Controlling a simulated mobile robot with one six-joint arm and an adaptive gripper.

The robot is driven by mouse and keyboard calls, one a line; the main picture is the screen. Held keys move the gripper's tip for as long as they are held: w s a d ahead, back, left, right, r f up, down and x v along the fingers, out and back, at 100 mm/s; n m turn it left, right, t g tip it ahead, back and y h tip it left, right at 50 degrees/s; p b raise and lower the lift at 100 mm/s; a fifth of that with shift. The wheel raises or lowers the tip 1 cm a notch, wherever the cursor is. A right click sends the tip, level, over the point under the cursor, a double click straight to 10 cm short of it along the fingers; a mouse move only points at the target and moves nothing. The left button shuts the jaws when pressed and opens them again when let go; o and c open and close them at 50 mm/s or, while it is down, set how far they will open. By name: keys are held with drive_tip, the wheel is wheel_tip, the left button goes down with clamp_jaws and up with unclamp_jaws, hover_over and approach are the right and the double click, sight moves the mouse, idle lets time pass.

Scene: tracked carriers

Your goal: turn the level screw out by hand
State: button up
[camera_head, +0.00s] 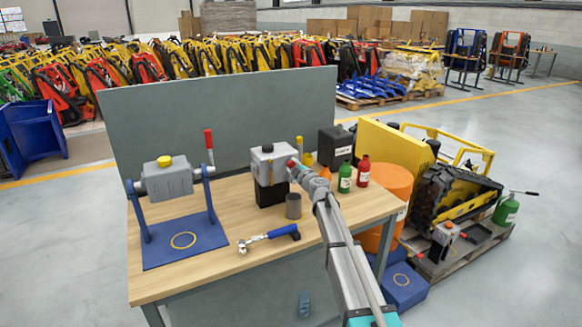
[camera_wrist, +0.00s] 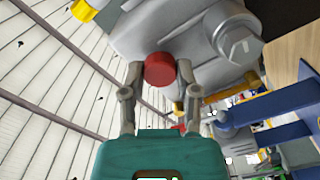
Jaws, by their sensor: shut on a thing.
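The level screw shows as a round red head (camera_wrist: 160,69) on a grey housing (camera_wrist: 185,30) in the wrist view. In the head view the grey housing (camera_head: 266,160) sits on a black block (camera_head: 270,194) on the workbench, and the red screw (camera_head: 292,163) is on its right side, partly hidden by my gripper. My gripper (camera_wrist: 160,76) has its two fingers on either side of the red head, shut on it. It also shows in the head view (camera_head: 299,167), reaching in from the right. The screw's thread is hidden.
A blue stand (camera_head: 185,240) holds another grey housing (camera_head: 167,180) with a yellow cap at the bench's left. Green (camera_head: 345,178) and red (camera_head: 363,172) bottles stand to the right.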

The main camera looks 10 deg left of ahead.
drive_tip(key=shift+w+n, duration=0.1)
drive_tip(key=shift+n, duration=1.4)
drive_tip(key=o, duration=0.9)
drive_tip(key=shift+o, duration=0.2)
drive_tip(key=m, duration=0.8)
drive_tip(key=shift+m, duration=0.9)
